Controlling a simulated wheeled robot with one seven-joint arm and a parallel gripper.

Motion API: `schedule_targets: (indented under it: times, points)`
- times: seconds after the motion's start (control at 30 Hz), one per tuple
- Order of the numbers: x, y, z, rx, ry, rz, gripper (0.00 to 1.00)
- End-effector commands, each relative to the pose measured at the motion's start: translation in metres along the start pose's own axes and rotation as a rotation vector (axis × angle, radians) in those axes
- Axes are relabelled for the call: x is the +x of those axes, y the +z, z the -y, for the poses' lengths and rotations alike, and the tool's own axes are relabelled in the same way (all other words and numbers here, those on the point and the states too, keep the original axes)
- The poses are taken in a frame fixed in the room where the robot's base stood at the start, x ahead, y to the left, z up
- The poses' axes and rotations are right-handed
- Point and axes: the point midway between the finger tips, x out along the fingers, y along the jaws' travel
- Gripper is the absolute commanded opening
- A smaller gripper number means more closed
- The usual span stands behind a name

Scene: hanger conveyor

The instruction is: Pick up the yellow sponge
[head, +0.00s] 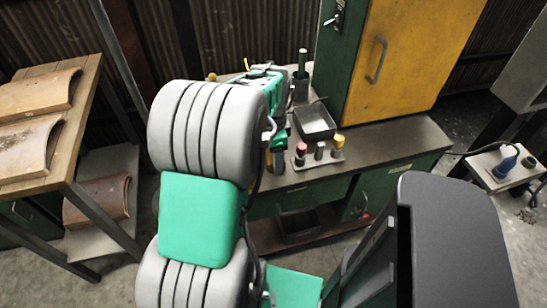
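I cannot make out a yellow sponge in the head view. My grey and green arm fills the middle of the head view and hides part of the bench.
The workbench (398,147) carries a dark tray (315,122), a holder with coloured knobs (318,153) and a green-and-yellow cabinet (405,55). A wooden table (70,135) with curved wooden pieces (28,148) stands left. A socket box (497,168) is at right.

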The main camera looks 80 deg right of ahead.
Motion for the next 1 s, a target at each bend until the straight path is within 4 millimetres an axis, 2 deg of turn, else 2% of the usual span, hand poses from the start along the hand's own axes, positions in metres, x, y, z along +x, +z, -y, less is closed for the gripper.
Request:
schedule_targets:
  times: [0.03, 0.17, 0.4, 0.53, 0.7, 0.97, 1.0]
  points:
    - [0.000, 0.000, 0.000, 0.000, 0.000, 0.000, 0.48]
    - [0.000, 0.000, 0.000, 0.000, 0.000, 0.000, 0.38]
    - [-0.001, 0.000, 0.000, 0.000, -0.001, 0.000, 0.38]
    - [-0.009, 0.000, 0.001, 0.000, -0.001, -0.001, 0.38]
    - [-0.036, 0.000, -0.001, 0.000, -0.004, -0.002, 0.38]
    - [-0.094, 0.017, -0.048, 0.002, -0.006, -0.003, 0.38]
    - [-0.097, 0.021, -0.059, 0.002, -0.004, -0.002, 0.38]
